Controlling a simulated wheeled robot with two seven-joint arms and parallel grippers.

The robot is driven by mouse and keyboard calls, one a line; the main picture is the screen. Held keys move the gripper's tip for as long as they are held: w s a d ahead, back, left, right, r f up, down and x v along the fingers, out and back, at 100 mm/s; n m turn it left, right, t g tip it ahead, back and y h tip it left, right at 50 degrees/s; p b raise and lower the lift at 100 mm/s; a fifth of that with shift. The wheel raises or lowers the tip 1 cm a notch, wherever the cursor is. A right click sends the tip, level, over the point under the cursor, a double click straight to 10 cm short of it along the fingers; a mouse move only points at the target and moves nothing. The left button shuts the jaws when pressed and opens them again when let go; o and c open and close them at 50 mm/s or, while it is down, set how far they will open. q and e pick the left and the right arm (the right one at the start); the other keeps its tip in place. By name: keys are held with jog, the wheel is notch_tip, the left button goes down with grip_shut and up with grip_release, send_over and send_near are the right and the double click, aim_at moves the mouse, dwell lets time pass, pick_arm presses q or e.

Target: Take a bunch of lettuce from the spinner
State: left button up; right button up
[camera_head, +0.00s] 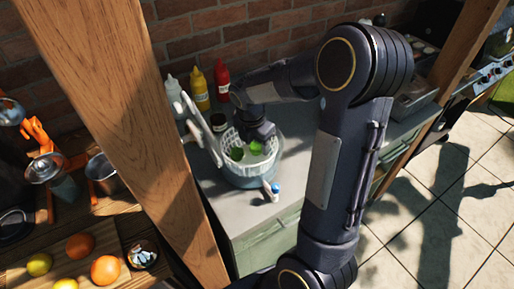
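The salad spinner (248,171) stands on the grey counter, with a white slotted basket (230,143) inside a bowl. Green lettuce (255,147) shows in the basket, with another green piece to its left. My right gripper (262,142) reaches down into the basket from above, right at the lettuce. Its fingers are small and dark here, so I cannot tell whether they are open or closed on a leaf. A white lid-like part (200,125) leans upright at the spinner's left side. My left gripper is not in view.
A wooden post (140,110) rises at left. Oranges (105,269) and pots lie on the left table. A grill stands at far right.

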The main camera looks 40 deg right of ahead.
jog(key=c, duration=0.6)
jog(key=shift+r, duration=0.15)
jog(key=shift+c, duration=0.2)
